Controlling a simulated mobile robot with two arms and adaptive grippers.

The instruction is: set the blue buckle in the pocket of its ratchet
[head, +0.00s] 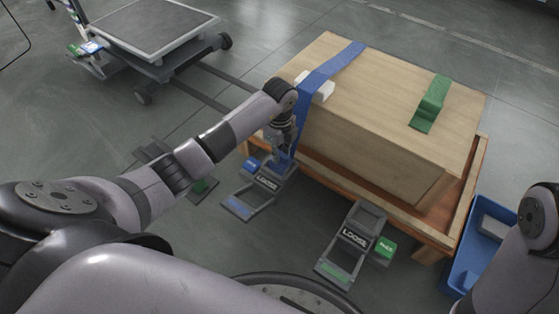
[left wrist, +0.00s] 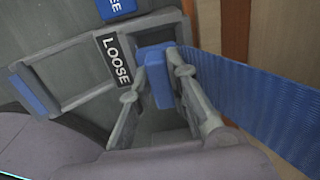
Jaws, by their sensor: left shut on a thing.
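My left gripper (head: 284,160) is shut on the blue buckle (left wrist: 157,82), at the end of the blue strap. In the left wrist view the fingers (left wrist: 155,88) grip it from both sides, right beside the LOOSE label of the blue-marked ratchet (left wrist: 72,72). In the head view this ratchet (head: 262,196) lies on the low left side of the crate. The blue strap (head: 318,75) runs over the crate top and down to the gripper. The fingers hide part of the pocket; I cannot tell whether the buckle is inside it. My right gripper is out of view.
The wooden crate (head: 375,125) sits on a wooden pallet (head: 452,228). A green strap (head: 432,105) lies on top. A green-marked ratchet (head: 345,252), also labelled LOOSE, stands in front. A blue bin (head: 462,272) is at right; a cart (head: 147,30) is at the back left.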

